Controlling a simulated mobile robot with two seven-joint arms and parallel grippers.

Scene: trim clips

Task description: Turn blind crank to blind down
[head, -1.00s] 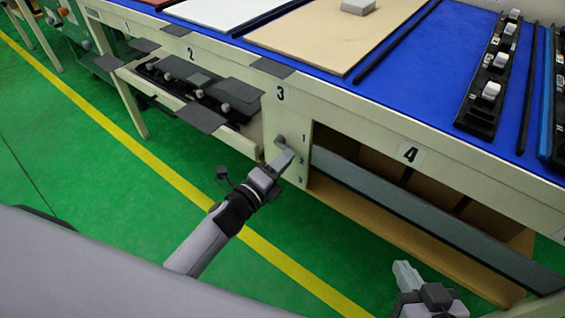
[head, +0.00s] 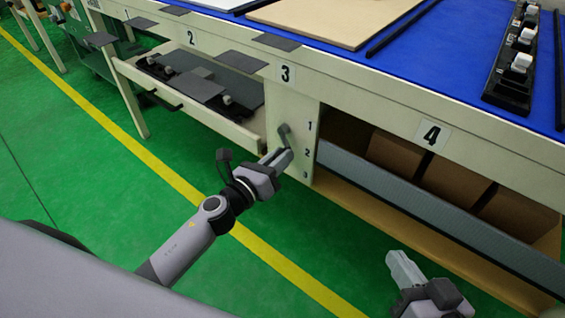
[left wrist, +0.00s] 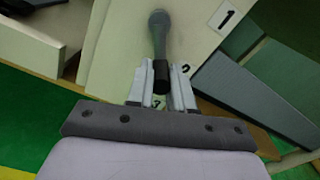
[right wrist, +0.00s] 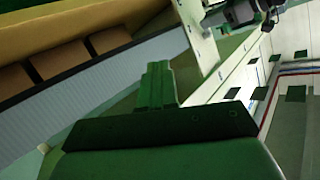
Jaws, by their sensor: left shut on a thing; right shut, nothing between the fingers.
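The blind crank (head: 283,132) is a grey arm on the cream panel marked 1, 2 and 3, below the bench label 3. In the left wrist view, the crank arm (left wrist: 159,35) hangs down from its round pivot to a black knob (left wrist: 160,76). My left gripper (head: 285,156) is shut on this knob, with one finger on each side. The grey ribbed blind (head: 420,207) crosses the opening right of the panel, with cardboard boxes visible above it. My right gripper (head: 398,262) is shut and empty, in front of the blind and apart from it.
The bench has a blue top (head: 425,75) with boards and a black rack (head: 515,65). An open drawer (head: 190,110) sticks out left of the crank panel. Dark flaps (head: 277,42) jut from the bench edge. Green floor with a yellow line lies in front.

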